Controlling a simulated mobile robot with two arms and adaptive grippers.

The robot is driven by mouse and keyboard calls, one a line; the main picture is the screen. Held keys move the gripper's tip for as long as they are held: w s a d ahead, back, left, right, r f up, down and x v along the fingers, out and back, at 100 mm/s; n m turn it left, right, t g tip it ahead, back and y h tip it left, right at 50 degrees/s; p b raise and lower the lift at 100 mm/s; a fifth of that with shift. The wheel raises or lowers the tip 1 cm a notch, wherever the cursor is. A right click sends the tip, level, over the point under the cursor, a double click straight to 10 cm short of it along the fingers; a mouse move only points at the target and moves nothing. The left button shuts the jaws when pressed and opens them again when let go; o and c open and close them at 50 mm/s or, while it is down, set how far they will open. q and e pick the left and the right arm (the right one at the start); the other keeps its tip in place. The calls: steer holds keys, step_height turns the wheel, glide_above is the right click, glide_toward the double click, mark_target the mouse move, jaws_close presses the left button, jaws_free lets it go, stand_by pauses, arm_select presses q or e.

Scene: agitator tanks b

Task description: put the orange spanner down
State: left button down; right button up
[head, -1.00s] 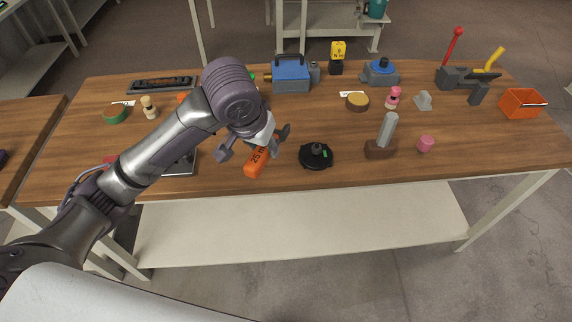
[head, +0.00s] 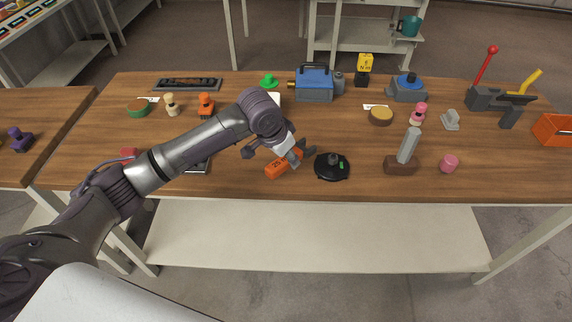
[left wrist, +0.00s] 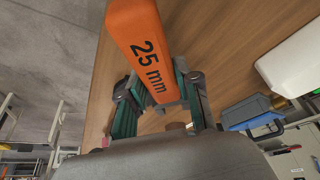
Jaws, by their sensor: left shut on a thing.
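The orange spanner (head: 278,168), marked "25 mm", is held over the near part of the wooden bench, left of a round black disc. It also shows large in the left wrist view (left wrist: 141,30), between the fingers. My left gripper (head: 287,154) is shut on it; the fingers show in the left wrist view (left wrist: 160,104) on either side. The spanner's far end is hidden by the gripper. I cannot tell whether it touches the bench. My right gripper is not in view.
The black disc (head: 332,168) is close to the right of the spanner. A brown block with a grey upright handle (head: 401,167) and a pink cup (head: 449,163) stand further right. A blue machine (head: 314,86) stands behind.

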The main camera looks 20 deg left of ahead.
mark_target(286, 174)
arm_select(q)
steer(key=shift+w+a+f, duration=0.1)
steer(key=shift+a+f, duration=0.05)
steer(key=shift+a, duration=0.1)
steer(key=shift+f, duration=0.35)
steer(key=shift+f+p, duration=0.35)
steer(key=shift+f, duration=1.3)
steer(key=shift+f, duration=0.1)
steer(key=c, duration=0.8)
jaws_free()
steer(key=v, duration=1.2)
steer(key=shift+a, duration=0.1)
